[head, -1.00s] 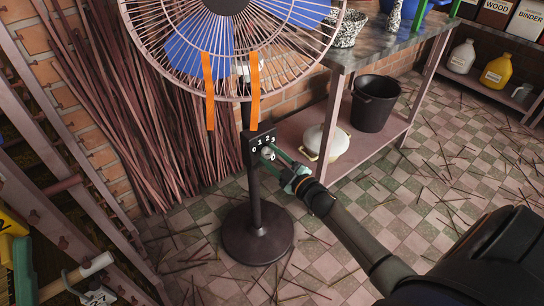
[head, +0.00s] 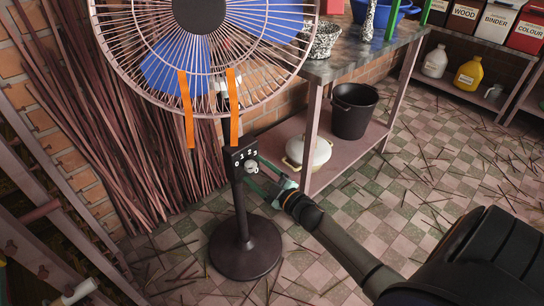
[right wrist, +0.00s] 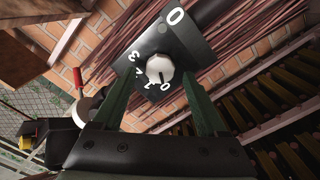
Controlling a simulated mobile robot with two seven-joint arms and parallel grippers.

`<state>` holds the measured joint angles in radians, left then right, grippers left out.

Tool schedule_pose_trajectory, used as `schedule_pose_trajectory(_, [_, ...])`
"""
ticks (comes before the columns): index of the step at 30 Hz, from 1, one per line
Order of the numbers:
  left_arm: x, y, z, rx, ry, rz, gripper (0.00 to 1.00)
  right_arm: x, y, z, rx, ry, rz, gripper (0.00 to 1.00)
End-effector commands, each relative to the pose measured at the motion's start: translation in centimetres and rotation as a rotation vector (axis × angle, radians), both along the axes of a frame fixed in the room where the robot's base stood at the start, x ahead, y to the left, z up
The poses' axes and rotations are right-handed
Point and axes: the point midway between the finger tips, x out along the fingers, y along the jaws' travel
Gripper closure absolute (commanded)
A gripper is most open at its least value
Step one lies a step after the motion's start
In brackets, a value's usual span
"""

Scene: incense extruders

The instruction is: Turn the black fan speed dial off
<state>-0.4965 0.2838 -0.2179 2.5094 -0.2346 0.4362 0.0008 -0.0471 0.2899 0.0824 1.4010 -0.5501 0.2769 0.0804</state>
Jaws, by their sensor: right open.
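The fan (head: 205,60) stands on a black pole with a round base (head: 245,248). Its black control box (head: 238,158) carries white numbers 0 to 3. The dial on that box looks pale grey to white, a small round knob (head: 252,168); it shows larger in the right wrist view (right wrist: 159,68), ringed by small numbers. Its exact setting is hard to read. My right gripper (head: 268,178) is open at the box, coming from the lower right. In the right wrist view its green fingers (right wrist: 160,78) lie either side of the knob, with gaps visible. My left gripper is out of view.
Two orange strips (head: 188,108) hang from the fan cage. A workbench (head: 350,58) with a black bucket (head: 353,110) and a pale pot (head: 308,152) on its lower shelf stands to the right. Bundled sticks lean on the brick wall. Sticks litter the checkered floor.

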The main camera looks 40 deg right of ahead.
Motion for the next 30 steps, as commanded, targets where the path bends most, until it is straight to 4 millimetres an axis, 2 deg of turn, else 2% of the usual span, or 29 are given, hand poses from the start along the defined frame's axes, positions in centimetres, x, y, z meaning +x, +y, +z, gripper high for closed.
schedule_pose_trajectory(10, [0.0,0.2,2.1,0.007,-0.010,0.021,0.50,-7.1,-0.5,0.1,0.000,0.004,0.000,0.25])
schedule_pose_trajectory(12, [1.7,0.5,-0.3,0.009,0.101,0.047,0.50,-8.3,-0.6,0.1,0.001,0.004,-0.001,0.25])
schedule_pose_trajectory(15, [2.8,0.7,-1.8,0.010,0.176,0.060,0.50,-9.7,-0.7,0.1,0.000,0.004,-0.001,0.25])
schedule_pose_trajectory(21, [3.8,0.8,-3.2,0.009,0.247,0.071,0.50,-11.2,-0.9,0.0,0.000,0.002,-0.001,0.25])
schedule_pose_trajectory(30, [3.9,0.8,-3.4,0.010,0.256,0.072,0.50,-11.4,-0.9,0.0,0.000,0.000,0.000,0.25])
